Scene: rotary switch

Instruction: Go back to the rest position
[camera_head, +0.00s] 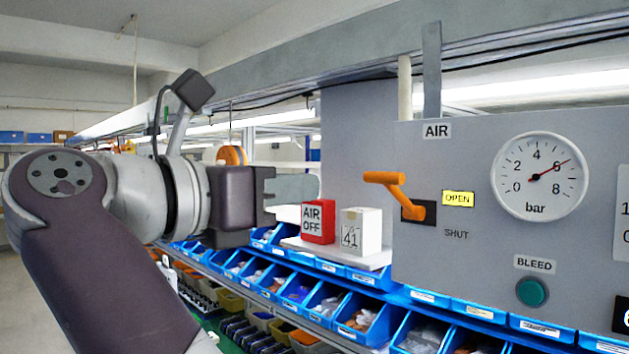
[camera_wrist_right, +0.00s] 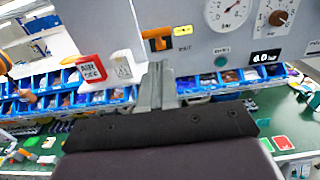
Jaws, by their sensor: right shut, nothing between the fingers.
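My right gripper (camera_head: 300,188) reaches in from the left of the head view, its flat fingers pointing right and closed together with nothing between them. It also shows shut in the right wrist view (camera_wrist_right: 158,85). An orange rotary handle (camera_head: 388,186) is on the grey panel (camera_head: 460,280), to the right of the fingertips and clear of them. Its pivot sits beside the yellow OPEN label (camera_head: 458,198), with SHUT printed lower. The handle also shows in the right wrist view (camera_wrist_right: 157,34). My left gripper is not in view.
A red AIR OFF block (camera_head: 318,222) and a white 41 block (camera_head: 361,231) stand on a shelf just below and right of my fingertips. Blue bins (camera_head: 365,318) line the bench below. The pressure gauge (camera_head: 540,176) points near 6; a green BLEED button (camera_head: 532,292) sits under it.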

